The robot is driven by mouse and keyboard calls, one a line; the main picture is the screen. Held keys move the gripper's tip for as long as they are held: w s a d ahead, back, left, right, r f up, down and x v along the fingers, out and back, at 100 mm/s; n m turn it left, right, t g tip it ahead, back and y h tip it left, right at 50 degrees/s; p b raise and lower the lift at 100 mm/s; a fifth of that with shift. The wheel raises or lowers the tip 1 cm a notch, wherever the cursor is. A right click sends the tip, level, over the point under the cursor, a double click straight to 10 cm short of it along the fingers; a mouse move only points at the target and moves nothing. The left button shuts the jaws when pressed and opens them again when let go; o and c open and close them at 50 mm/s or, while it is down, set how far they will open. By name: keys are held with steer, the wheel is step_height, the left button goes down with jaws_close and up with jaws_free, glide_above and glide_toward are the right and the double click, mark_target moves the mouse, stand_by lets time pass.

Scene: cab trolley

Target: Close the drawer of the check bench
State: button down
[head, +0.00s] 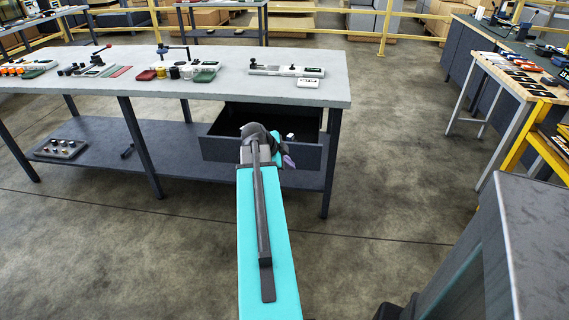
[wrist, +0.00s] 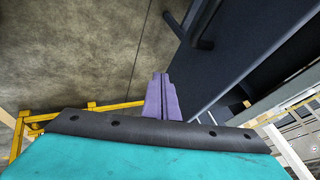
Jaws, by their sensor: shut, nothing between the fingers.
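The check bench (head: 225,92) has a pale grey top on dark legs, with a lower shelf. Its dark drawer (head: 312,156) stands pulled out under the right end of the top, and its open interior shows behind the front panel. My gripper (head: 288,161) is at the drawer front, its purple fingers partly hidden by my arm. In the wrist view my gripper (wrist: 163,98) has its two fingers together, empty. A dark panel with a bar-like handle (wrist: 188,30) lies beside and beyond the fingertips, likely the drawer front. I cannot tell whether they touch.
Small devices and colored parts stand on the bench top, with a white box (head: 307,83) near its right end. A tray of knobs (head: 60,148) lies on the lower shelf. A wooden-topped table (head: 520,75) stands at right. Floor between is clear.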

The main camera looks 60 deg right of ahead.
steer(key=shift+w+d+f+p, duration=0.1)
steer(key=shift+w+d+p, duration=0.15)
steer(key=shift+d, duration=0.75)
steer(key=shift+w+d+p, duration=0.1)
steer(key=shift+w+d, duration=0.2)
steer(key=shift+d, duration=0.65)
